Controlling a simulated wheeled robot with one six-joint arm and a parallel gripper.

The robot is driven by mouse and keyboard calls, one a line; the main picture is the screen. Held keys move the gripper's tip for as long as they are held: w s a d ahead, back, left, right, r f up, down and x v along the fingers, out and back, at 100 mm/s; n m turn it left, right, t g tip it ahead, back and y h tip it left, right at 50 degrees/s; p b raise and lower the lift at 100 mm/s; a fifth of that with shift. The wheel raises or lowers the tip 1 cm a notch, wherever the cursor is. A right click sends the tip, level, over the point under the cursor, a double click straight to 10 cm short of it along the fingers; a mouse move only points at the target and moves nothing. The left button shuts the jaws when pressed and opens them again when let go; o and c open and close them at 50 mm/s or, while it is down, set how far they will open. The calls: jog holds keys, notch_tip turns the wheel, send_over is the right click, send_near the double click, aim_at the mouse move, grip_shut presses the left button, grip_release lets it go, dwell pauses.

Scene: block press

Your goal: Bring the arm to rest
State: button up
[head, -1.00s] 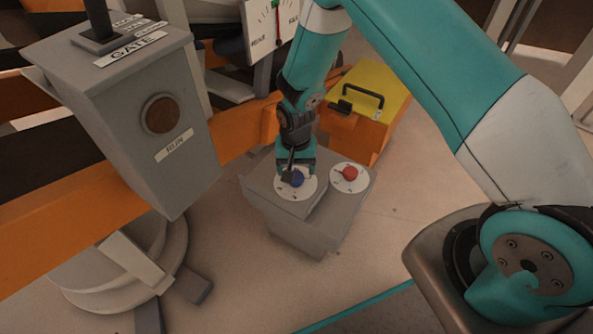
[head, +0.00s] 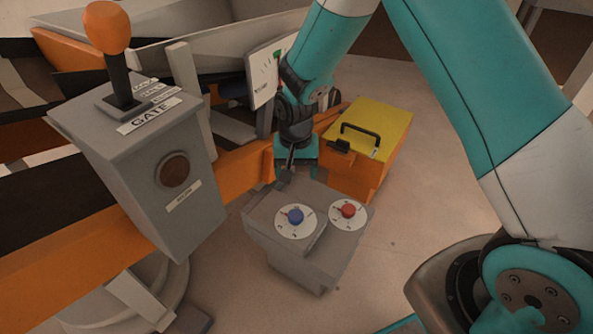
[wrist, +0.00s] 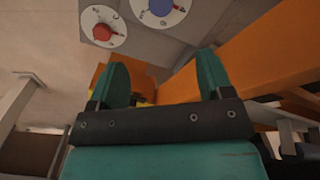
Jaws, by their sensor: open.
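My gripper (wrist: 160,82) is open and empty in the wrist view, its two teal fingers apart. In the head view my gripper (head: 296,168) is behind the grey control box (head: 300,258), apart from the dials. The box carries a blue knob (head: 295,216) and a red knob (head: 348,209), each on a white dial. In the wrist view the red knob (wrist: 102,32) and the blue knob (wrist: 160,7) show beyond the fingers. Part of my gripper's front is hard to make out in the head view.
A grey gate box (head: 150,170) with an orange-topped lever (head: 108,28) stands at the left. An orange case with a yellow lid (head: 368,125) and black handle is close to my gripper's right. An orange beam (head: 240,155) runs behind.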

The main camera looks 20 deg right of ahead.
jog(key=s+a+r+n+y, duration=0.1)
jog(key=s+a+r+n, duration=0.15)
jog(key=s+r, duration=0.4)
jog(key=s+a+r+n+y, duration=0.1)
jog(key=s+r+n, duration=0.2)
jog(key=r, duration=0.7)
jog(key=s+r+n+y, duration=0.1)
jog(key=s+r+n, duration=0.25)
jog(key=s, duration=0.45)
jog(key=s+r+n+y, duration=0.1)
jog(key=s+r+n, duration=0.1)
jog(key=s+r, duration=0.45)
notch_tip(320, 180, up, 27)
jog(key=p, duration=2.9)
jog(key=shift+s+a+r, duration=0.15)
jog(key=shift+s+a, duration=0.15)
jog(key=shift+a, duration=0.15)
